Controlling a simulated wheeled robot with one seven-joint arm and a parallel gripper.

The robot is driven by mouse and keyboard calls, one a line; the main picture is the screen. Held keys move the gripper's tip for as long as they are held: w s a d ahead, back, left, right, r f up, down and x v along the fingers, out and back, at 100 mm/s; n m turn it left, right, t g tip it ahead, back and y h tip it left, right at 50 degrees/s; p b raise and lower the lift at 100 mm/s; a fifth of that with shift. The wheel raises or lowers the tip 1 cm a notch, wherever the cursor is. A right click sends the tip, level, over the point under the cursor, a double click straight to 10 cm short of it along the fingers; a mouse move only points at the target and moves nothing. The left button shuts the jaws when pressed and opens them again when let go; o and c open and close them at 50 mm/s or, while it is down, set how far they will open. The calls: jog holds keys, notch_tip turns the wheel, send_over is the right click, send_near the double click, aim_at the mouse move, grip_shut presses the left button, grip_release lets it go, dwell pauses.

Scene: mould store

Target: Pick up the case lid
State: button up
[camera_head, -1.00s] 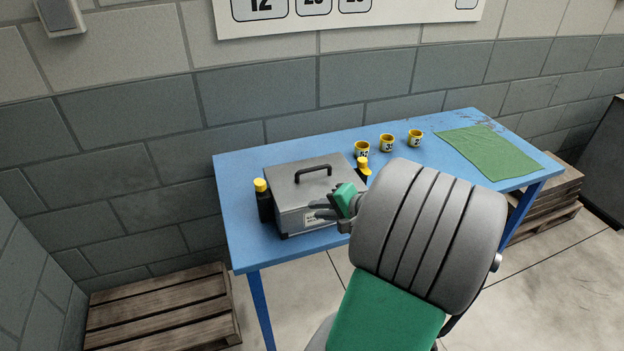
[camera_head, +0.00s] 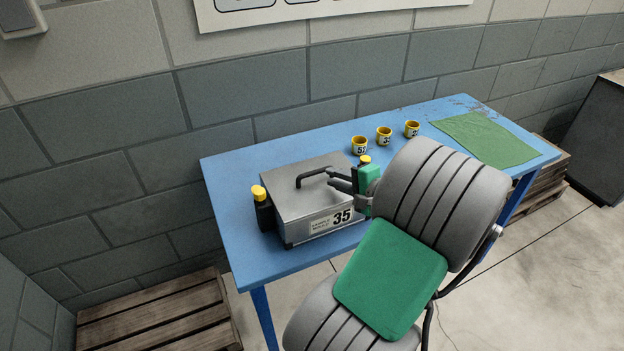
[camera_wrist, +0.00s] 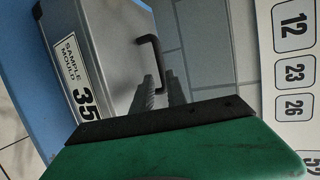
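The case lid (camera_head: 293,190) is the grey metal top of a box labelled 35 on the blue table. Its dark bar handle (camera_head: 314,176) stands up from the middle, and it also shows in the wrist view (camera_wrist: 151,49). The lid sits closed on the case. My gripper (camera_head: 332,178) is just above the lid, at the handle's right end. Its two fingers (camera_wrist: 163,80) look apart, with the handle's near end at the fingertips. I cannot tell whether the bar is between them or touched.
A yellow-capped dark bottle (camera_head: 263,210) stands left of the case, and another (camera_head: 365,160) is partly hidden behind my gripper. Several yellow numbered cups (camera_head: 384,135) and a green cloth (camera_head: 487,138) lie farther right on the table (camera_head: 232,184). A block wall rises behind.

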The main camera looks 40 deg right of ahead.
aim_at(317, 173)
jog(key=x, duration=0.4)
jog(key=a+x, duration=0.1)
jog(key=x, duration=0.2)
jog(key=shift+r+p, duration=0.2)
jog(key=shift+p, duration=0.15)
grip_shut()
dwell(0.8)
